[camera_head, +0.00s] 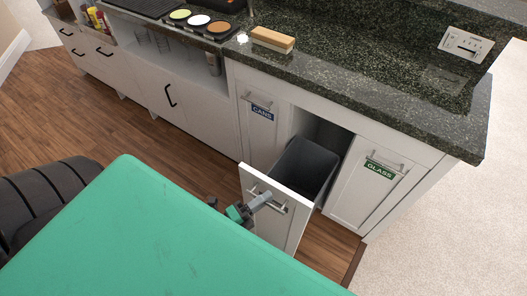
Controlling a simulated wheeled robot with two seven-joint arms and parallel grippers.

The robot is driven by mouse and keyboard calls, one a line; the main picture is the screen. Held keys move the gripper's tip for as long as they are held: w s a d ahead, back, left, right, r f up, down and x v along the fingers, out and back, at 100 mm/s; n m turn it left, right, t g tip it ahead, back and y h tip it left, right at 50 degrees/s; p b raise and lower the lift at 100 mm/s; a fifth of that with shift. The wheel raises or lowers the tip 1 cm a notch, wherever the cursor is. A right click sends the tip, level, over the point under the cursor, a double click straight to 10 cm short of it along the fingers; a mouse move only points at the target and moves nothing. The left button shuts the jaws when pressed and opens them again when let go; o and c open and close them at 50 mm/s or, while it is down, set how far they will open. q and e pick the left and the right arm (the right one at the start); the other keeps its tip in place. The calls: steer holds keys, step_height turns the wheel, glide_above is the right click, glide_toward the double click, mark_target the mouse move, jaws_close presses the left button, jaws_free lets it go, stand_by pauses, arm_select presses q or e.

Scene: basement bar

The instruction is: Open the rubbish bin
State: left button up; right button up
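The pull-out rubbish bin's white front panel (290,232) stands well out from the cabinet. Behind it a dark grey bin (308,167) shows, open at the top, with the dark cabinet opening behind it. A metal bar handle (282,208) is on the panel's face. My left gripper (262,199) is at this handle, its grey fingers overlapping the bar. The fingers are too small in the view to tell whether they are closed on it. My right gripper is not in view.
Shut fronts labelled CANS (262,112) and GLASS (379,170) flank the opening. A dark granite counter (350,75) runs above, with a wood-backed block (272,39) and round coloured pots on it. My large green body part covers the lower left. Wood floor (120,125) is clear on the left.

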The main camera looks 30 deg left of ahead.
arm_select(q)
steer(key=shift+o, duration=0.4)
